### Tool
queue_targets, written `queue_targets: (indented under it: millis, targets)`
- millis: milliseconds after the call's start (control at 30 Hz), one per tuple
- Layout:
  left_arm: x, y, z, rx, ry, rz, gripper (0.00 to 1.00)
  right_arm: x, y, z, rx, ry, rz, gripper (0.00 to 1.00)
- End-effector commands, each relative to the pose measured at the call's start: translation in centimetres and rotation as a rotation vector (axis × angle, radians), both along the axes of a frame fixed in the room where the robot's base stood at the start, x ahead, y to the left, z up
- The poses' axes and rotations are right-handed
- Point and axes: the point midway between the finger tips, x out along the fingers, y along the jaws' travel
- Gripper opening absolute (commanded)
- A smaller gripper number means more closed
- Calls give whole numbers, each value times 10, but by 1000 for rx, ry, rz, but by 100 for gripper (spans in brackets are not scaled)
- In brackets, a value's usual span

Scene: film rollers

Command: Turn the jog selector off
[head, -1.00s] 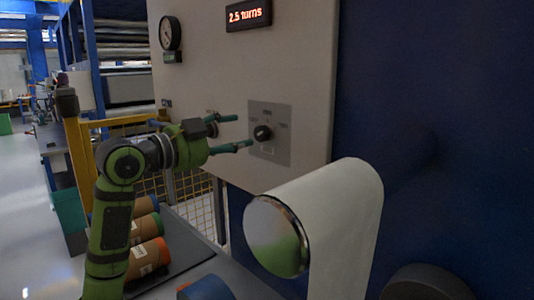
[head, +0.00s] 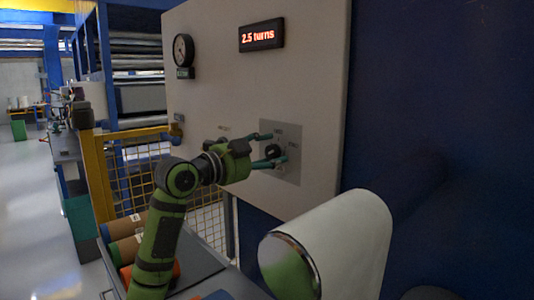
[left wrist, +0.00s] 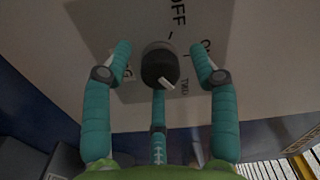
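The jog selector is a dark round knob (head: 272,151) on a grey plate (head: 293,172) on the pale upright panel. My left gripper (head: 276,148) is at the plate, its teal fingers open on either side of the knob. In the left wrist view the knob (left wrist: 158,64) lies between the spread fingertips (left wrist: 160,62), with visible gaps on both sides. A third finger is below it. A white mark on the knob points to the lower right of that view, away from the printed "OFF". Other labels are partly hidden or unreadable. My right gripper is not in view.
A display (head: 262,35) reads "2.5 turns", with a round gauge (head: 183,50) to its left. A large white roller (head: 345,235) juts out below right of the plate. Film rolls (head: 128,248) lie below my arm, beside a yellow mesh guard (head: 100,170).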

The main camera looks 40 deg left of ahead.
Motion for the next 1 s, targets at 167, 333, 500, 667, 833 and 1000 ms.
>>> queue_targets:
  millis: [167, 333, 500, 667, 833, 1000]
  targets:
    - [0, 0, 0, 0, 0, 0, 4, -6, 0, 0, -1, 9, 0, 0]
    - [0, 0, 0, -3, 1, 1, 4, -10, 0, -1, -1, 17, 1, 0]
    - [0, 0, 0, -29, 3, 1, 4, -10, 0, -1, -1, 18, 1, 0]
    - [0, 0, 0, -100, 8, 0, 4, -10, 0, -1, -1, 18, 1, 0]
    - [0, 0, 0, -225, 19, 0, 4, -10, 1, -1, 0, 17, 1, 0]
    - [0, 0, 0, -381, 32, 1, 4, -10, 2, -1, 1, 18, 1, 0]
